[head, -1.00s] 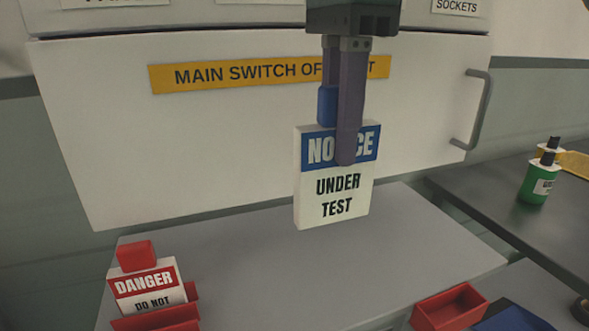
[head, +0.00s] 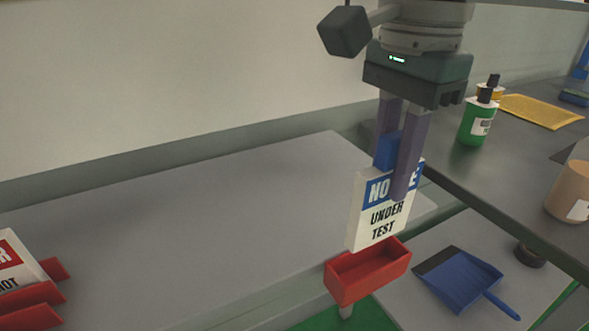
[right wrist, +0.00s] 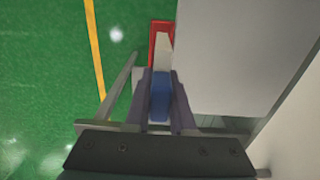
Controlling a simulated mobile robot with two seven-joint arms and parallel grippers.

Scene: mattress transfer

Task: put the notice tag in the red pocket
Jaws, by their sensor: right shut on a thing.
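The notice tag (head: 378,222) is a white plate with a blue band, reading NOTICE UNDER TEST, with a blue grip block (head: 386,152) on top. My right gripper (head: 396,165) is shut on that block, which also shows between the fingers in the right wrist view (right wrist: 160,97). The tag hangs slightly tilted. The empty-looking red pocket (head: 368,278) is at the bench edge, and the tag's lower edge appears just above its back rim. Whether they touch is unclear. The pocket also shows beyond the fingers in the right wrist view (right wrist: 152,40). My left gripper is out of view.
A danger tag (head: 12,262) stands in a red holder (head: 30,302) at the left. The grey bench top (head: 190,230) between is clear. A blue dustpan (head: 462,280) lies on a lower surface at right. A dark side table (head: 475,165) holds a green bottle (head: 476,122) and a tan cup (head: 570,192).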

